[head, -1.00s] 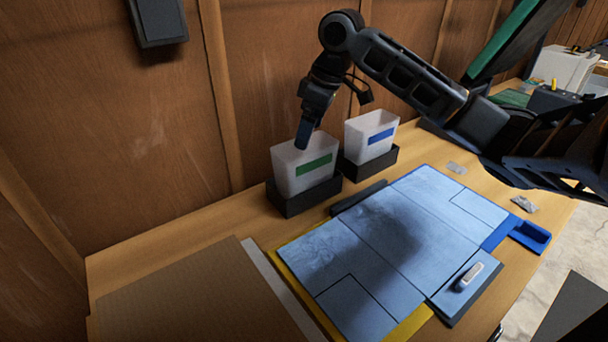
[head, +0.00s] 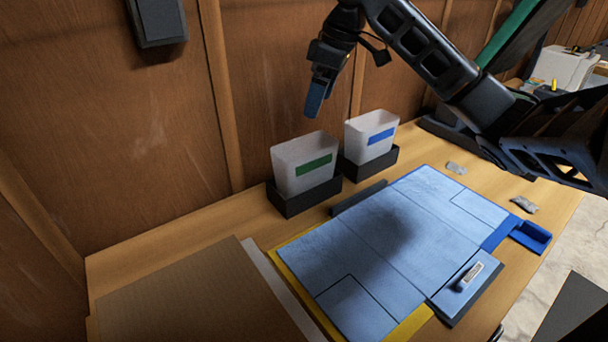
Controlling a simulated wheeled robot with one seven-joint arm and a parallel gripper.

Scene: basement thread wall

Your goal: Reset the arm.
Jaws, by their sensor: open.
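My gripper (head: 316,98) points down in the air above the white bin with the green label (head: 305,168). It is clear of the bin's rim and appears empty. My arm reaches in from the right and bends down at the top of the head view. The gripper is seen from the side, so the gap between its fingers is hard to make out. The inside of the bin is mostly hidden.
A white bin with a blue label (head: 371,137) stands beside the green-labelled one, both in black holders. A blue mat (head: 400,245) covers the table's middle. A small light object (head: 471,274) lies at its right edge. Small grey packets (head: 524,204) lie at right. A wooden wall stands behind.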

